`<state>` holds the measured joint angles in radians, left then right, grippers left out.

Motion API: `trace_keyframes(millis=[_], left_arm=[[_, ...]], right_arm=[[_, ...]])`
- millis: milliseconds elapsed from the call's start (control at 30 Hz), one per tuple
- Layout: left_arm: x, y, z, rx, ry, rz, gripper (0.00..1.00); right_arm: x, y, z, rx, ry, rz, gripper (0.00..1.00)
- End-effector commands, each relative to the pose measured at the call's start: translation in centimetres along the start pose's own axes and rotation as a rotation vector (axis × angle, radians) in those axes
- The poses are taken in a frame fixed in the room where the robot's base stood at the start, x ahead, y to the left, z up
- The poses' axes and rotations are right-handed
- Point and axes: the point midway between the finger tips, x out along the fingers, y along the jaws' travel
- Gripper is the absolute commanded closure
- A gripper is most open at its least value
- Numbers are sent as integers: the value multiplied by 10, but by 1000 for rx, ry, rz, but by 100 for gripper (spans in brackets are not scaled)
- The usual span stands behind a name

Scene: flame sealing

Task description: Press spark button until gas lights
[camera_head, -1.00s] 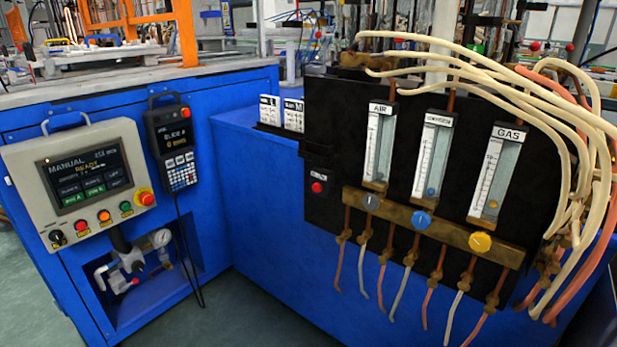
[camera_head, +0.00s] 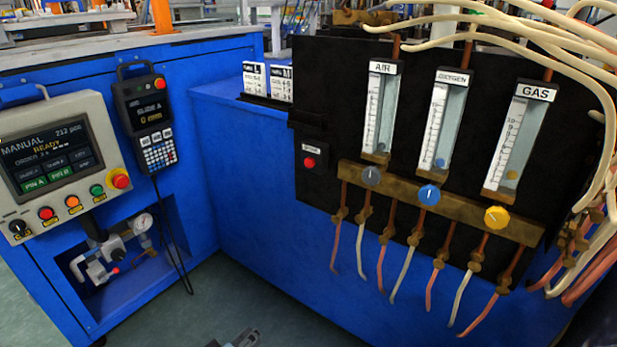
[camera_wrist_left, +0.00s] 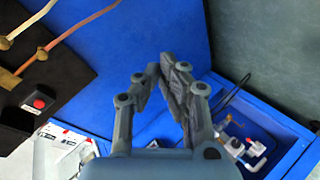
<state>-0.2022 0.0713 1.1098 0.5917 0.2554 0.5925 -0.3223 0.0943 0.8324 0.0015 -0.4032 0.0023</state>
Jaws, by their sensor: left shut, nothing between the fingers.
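The red spark button (camera_head: 309,162) sits on a small black box at the left edge of the black gas panel (camera_head: 330,90). The button also shows in the left wrist view (camera_wrist_left: 39,103), at the left. My left gripper (camera_head: 240,340) just enters at the bottom edge of the head view, low in front of the blue cabinet and well apart from the button. In the left wrist view its fingers (camera_wrist_left: 165,62) are together and hold nothing. The yellow gas knob (camera_head: 496,217) sits below the gas flow tube (camera_head: 507,145). No flame shows. My right gripper is not in view.
A control panel with a screen (camera_head: 50,155) and a handheld pendant (camera_head: 146,118) are on the left cabinet. Grey and blue knobs (camera_head: 429,194) line the brass bar. Copper pipes and hoses hang below it. Cream hoses (camera_head: 590,120) crowd the right. Floor between the cabinets is clear.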

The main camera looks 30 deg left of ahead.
Motion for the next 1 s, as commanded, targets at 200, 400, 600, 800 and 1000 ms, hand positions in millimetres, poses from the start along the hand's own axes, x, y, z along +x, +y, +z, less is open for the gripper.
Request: trace_keyframes(millis=[200, 400, 600, 800, 1000], left_arm=[[29, 86, -57, -344, 183, 221, 100], [35, 160, -115, -683, 315, 453, 100], [29, 211, -160, -947, 384, 650, 100], [23, 234, -180, -1060, 403, 741, 100], [21, 238, -183, -1070, 404, 751, 100]], right_arm=[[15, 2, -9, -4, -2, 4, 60], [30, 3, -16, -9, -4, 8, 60], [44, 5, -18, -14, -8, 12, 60], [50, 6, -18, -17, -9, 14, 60], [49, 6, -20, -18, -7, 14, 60]])
